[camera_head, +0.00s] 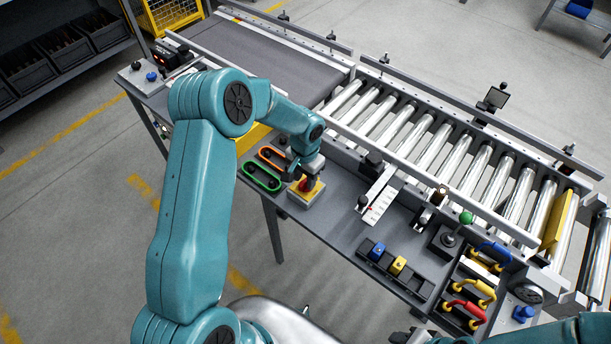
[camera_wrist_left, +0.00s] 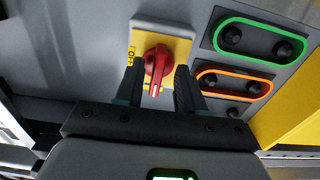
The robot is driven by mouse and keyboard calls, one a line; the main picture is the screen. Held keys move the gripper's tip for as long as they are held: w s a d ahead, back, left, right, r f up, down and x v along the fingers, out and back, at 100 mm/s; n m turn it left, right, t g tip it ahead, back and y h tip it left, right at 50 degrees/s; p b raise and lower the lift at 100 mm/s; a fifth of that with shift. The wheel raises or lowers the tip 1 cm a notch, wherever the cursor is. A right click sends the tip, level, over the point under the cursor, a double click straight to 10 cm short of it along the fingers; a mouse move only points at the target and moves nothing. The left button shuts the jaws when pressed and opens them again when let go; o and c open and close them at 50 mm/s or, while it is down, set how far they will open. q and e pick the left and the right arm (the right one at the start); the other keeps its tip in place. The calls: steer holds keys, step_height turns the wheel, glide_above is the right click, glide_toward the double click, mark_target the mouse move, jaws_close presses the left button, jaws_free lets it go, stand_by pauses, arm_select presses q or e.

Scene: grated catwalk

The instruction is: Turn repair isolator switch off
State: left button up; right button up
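The isolator switch is a red rotary knob (camera_wrist_left: 157,66) on a yellow plate (camera_wrist_left: 178,46) in the left wrist view. Its handle points roughly along the fingers, with a white mark at the near end. Small dark markings show on the plate's left side. In the head view the yellow plate (camera_head: 294,196) sits at the table's front edge, the knob partly hidden under my gripper. My left gripper (camera_head: 308,178) is over it. Its fingers (camera_wrist_left: 159,88) stand open on either side of the handle, with a narrow gap visible. Of my right arm, only parts show at the bottom right.
A green-ringed button panel (camera_head: 261,177) and an orange-ringed one (camera_head: 272,157) lie close left of the switch. A white scale plate (camera_head: 382,203) with a slider is to the right. Further right are a green-knobbed lever (camera_head: 465,218) and coloured cable plugs. The roller conveyor (camera_head: 430,150) runs behind.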

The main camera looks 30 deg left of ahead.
arm_select(q)
steer(key=shift+d, duration=0.1)
steer(key=shift+w+d+f, duration=0.1)
steer(key=shift+w+f, duration=0.05)
steer(key=shift+w, duration=0.05)
jaws_close()
